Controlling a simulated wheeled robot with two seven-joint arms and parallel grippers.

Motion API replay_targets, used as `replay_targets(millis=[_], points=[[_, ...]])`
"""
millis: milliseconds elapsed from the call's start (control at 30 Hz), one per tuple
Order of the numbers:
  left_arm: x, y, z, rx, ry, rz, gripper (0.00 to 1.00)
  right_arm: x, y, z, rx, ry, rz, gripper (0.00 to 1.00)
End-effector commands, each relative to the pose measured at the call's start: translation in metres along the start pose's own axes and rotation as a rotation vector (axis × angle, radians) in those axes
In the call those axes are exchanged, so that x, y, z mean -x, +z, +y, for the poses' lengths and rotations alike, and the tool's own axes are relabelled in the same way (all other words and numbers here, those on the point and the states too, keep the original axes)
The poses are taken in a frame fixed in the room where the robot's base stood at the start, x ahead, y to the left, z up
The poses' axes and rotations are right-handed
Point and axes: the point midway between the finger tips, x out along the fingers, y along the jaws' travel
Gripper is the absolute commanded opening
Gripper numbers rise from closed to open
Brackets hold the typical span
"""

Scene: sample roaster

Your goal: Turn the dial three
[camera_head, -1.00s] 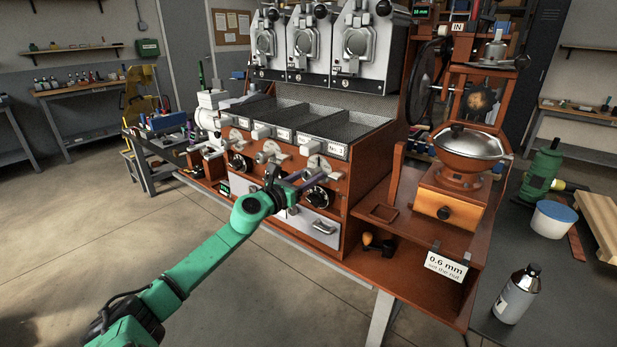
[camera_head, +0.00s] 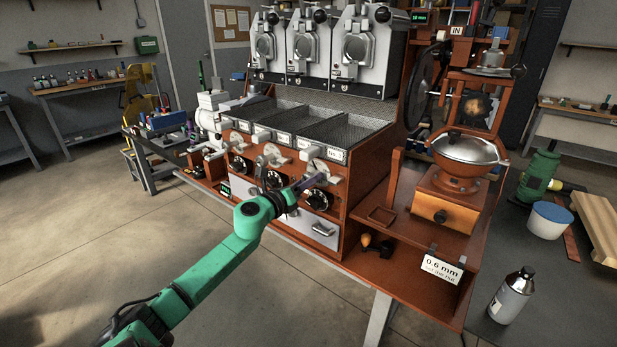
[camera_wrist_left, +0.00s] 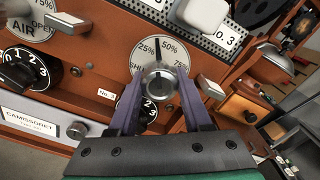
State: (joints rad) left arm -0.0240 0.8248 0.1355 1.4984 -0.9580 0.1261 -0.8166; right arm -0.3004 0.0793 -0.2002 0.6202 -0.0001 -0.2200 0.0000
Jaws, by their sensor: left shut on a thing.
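The number three silver knob (camera_wrist_left: 158,82) stands in front of a round white scale (camera_wrist_left: 137,52) marked SHUT, 25%, 50% and 75%. A dark pointer on the scale points up, between 25% and 50%. My left gripper (camera_wrist_left: 160,78) has a purple-grey finger on either side of the knob and is shut on it. In the head view the left gripper (camera_head: 316,181) reaches the right end of the panel. Just below, a black numbered dial (camera_wrist_left: 150,111) is partly hidden behind the fingers; it also shows in the head view (camera_head: 317,200). My right gripper is not in view.
A white block handle (camera_wrist_left: 203,12) sits close above the fingers. A grinder (camera_head: 466,151) stands right. The floor in front is clear.

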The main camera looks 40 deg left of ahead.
Motion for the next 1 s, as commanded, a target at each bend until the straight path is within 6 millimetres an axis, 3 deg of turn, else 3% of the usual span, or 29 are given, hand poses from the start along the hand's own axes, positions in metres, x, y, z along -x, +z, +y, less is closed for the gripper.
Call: replay_targets(millis=[1000], points=[[0.000, 0.003, -0.003, 0.966, 0.002, 0.001, 0.00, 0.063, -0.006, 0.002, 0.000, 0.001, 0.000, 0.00]])
